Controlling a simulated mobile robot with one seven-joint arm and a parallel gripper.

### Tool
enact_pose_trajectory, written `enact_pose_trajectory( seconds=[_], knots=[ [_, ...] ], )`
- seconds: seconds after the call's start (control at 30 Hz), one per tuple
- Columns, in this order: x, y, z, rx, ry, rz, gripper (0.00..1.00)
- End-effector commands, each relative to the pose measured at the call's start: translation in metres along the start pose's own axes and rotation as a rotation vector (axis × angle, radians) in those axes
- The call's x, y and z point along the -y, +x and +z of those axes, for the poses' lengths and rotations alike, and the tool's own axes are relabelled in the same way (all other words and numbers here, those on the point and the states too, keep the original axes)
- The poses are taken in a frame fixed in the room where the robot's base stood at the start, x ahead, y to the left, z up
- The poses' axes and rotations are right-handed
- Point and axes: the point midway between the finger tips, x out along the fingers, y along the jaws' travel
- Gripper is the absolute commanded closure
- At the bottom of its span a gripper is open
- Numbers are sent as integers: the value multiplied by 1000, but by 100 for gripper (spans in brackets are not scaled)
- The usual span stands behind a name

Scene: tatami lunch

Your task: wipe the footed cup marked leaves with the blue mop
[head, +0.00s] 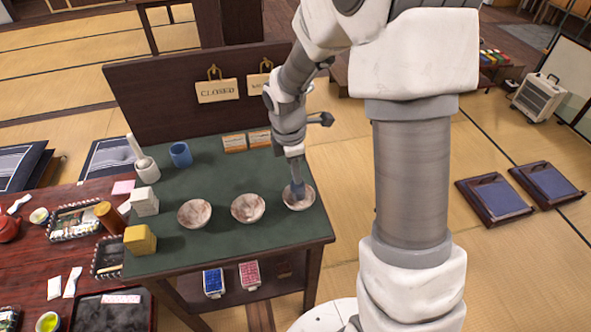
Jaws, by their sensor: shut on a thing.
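Three pale, reddish-stained footed cups stand in a row on the green table top: a left cup (194,213), a middle cup (248,208) and a right cup (305,204). Any leaves mark on them is too small to make out. My gripper (293,152) is above the right cup, shut on the blue mop (297,187), which points downward. The mop's blue head is at the right cup's bowl and hides part of its inside. I cannot tell whether it touches the bowl.
A blue holder (180,154), a white mop in a holder (146,168), a white block (144,202) and a yellow block (140,240) stand left on the green table (215,245).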

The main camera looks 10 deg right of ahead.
Motion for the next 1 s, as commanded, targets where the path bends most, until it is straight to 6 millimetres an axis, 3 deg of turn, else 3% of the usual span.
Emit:
enact_pose_trajectory(
  seconds=[1.0],
  knots=[
    [1,12,-1,0,0,0,100]
  ],
)
